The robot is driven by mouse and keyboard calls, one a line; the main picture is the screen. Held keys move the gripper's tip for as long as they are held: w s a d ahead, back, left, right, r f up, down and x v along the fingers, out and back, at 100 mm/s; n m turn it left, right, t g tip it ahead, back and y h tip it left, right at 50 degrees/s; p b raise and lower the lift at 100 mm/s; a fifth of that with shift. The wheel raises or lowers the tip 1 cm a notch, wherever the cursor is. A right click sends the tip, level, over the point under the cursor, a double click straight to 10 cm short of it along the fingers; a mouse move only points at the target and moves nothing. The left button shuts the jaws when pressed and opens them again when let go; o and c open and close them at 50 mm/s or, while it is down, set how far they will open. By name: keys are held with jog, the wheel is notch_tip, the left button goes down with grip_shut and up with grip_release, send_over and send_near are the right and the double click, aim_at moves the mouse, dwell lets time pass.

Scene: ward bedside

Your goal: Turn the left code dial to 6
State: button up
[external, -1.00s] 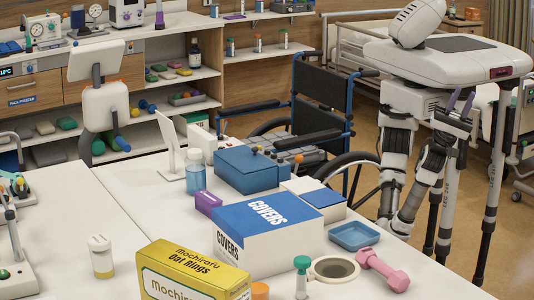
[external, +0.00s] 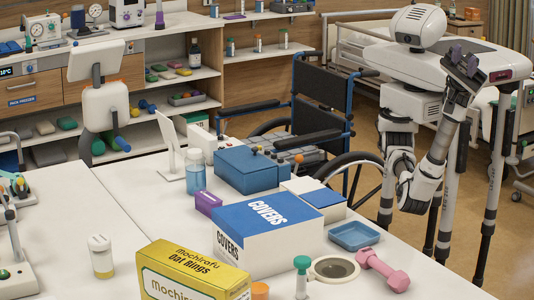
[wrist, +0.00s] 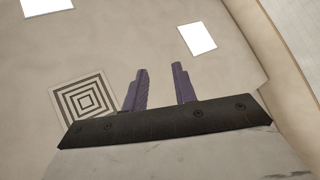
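I cannot make out the left code dial or any numbers on one in either view. My gripper (external: 468,60) is raised beside my head, far right of the table and touching nothing. In the wrist view my two purple fingers (wrist: 159,70) stand apart with nothing between them.
The table (external: 120,215) holds a COVERS box (external: 268,240), a yellow Oat Rings box (external: 190,275), a blue tray (external: 355,237) and a pink dumbbell (external: 385,270). A wheelchair (external: 322,110) stands behind it.

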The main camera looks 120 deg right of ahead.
jog(key=w+d+f+n+g+h, duration=0.25)
jog(key=w+d+n, duration=0.55)
jog(key=w+d, duration=0.8)
jog(key=w+d+f+n+g+h, duration=0.1)
jog(key=w+d+f+n+h, duration=0.15)
jog(key=d, duration=0.45)
jog(key=w+d+f+n+g+h, duration=0.1)
jog(key=w+d+f+n+h, duration=0.1)
jog(key=d+f, duration=0.3)
jog(key=w+d+f+n+g+h, duration=0.2)
jog(key=d+f+h, duration=0.1)
jog(key=d, duration=0.5)
jog(key=n+g+h, duration=0.7)
jog(key=g, duration=0.6)
send_over(281, 160)
notch_tip(281, 160, down, 20)
jog(key=shift+t, duration=0.25)
jog(key=f, duration=0.4)
jog(key=f+b, duration=0.1)
jog(key=f, duration=0.3)
jog(key=d+f+b, duration=0.1)
jog(key=f, duration=0.3)
jog(key=shift+s+f, duration=0.2)
jog(key=shift+f, duration=0.1)
